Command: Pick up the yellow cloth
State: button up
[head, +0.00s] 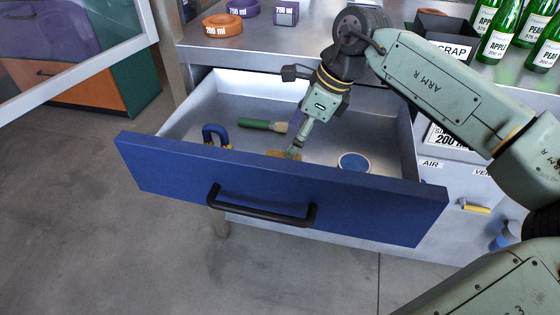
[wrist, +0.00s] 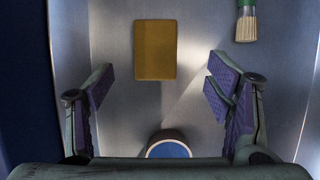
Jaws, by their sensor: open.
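The yellow cloth (wrist: 155,50) lies flat as a small folded rectangle on the metal floor of the open drawer. In the head view only a strip of the cloth (head: 281,154) shows above the drawer's blue front, close to my fingertips. My gripper (wrist: 160,80) is open and empty, pointing down into the drawer. In the wrist view the cloth is beyond the fingertips, between their lines, and no finger touches it. In the head view my gripper (head: 294,151) partly covers the cloth's area.
The drawer's blue front (head: 280,190) and side walls surround the gripper. Inside are a green-handled brush (head: 262,125), a blue-and-yellow tool (head: 215,136) and a round blue-topped item (head: 354,162). The counter above holds green bottles (head: 499,38) and labelled rings.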

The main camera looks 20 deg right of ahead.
jog(key=shift+s+p+x, duration=0.2)
jog(key=shift+p+x, duration=0.5)
jog(key=shift+x, duration=2.75)
jog(key=shift+a, duration=0.2)
jog(key=shift+c, duration=0.5)
jog(key=c, duration=1)
jog(key=shift+r, duration=0.1)
jog(key=shift+c, duration=0.2)
jog(key=r, duration=0.2)
jog(key=r+b, duration=0.1)
jog(key=r, duration=0.3)
jog(key=shift+s+d+r+b, duration=0.2)
jog(key=shift+d+r+b, duration=0.1)
jog(key=shift+r, duration=0.1)
jog(key=s+d+b, duration=0.1)
jog(key=s+d, duration=0.2)
jog(key=d, duration=0.1)
jog(key=s+d+b, duration=0.1)
jog(key=s+d, duration=0.2)
jog(key=d, duration=0.2)
jog(key=s+d+b, duration=0.1)
jog(key=s+d, duration=0.2)
jog(key=d, duration=0.2)
jog(key=shift+s+d, duration=0.2)
jog(key=shift+s, duration=0.15)
